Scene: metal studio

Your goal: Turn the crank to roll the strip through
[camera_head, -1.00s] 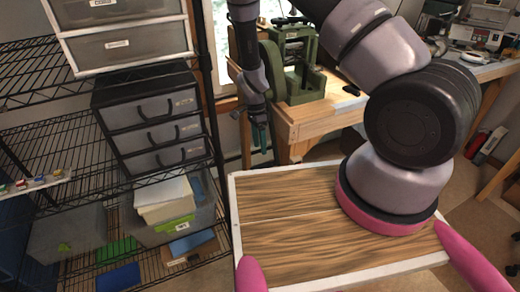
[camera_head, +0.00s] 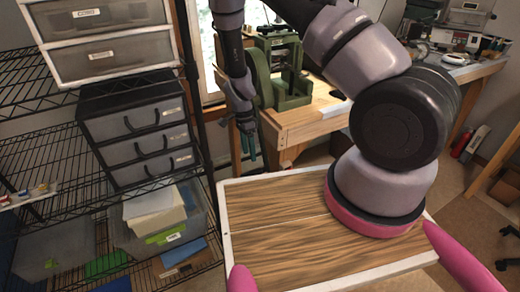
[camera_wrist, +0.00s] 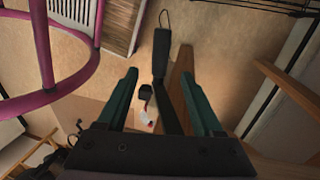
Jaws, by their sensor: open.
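A green rolling mill (camera_head: 289,88) stands upright on the left end of the wooden workbench, with a round green wheel on its left side. I cannot make out the crank handle or the strip; my arm covers part of the mill's left side. My gripper (camera_head: 251,150) hangs with its fingers pointing down, in front of and lower than the mill, beside the bench's left corner in the picture. In the wrist view my gripper (camera_wrist: 166,95) is open, its two green fingers wide apart. A dark long object (camera_wrist: 161,55) shows between them; I cannot tell whether it is near the fingers.
The workbench (camera_head: 308,120) runs back to the right, with equipment at its far end. A wire shelf with a black drawer unit (camera_head: 140,130) and a clear bin (camera_head: 160,236) stands at left. A red object (camera_head: 474,140) lies on the floor at right.

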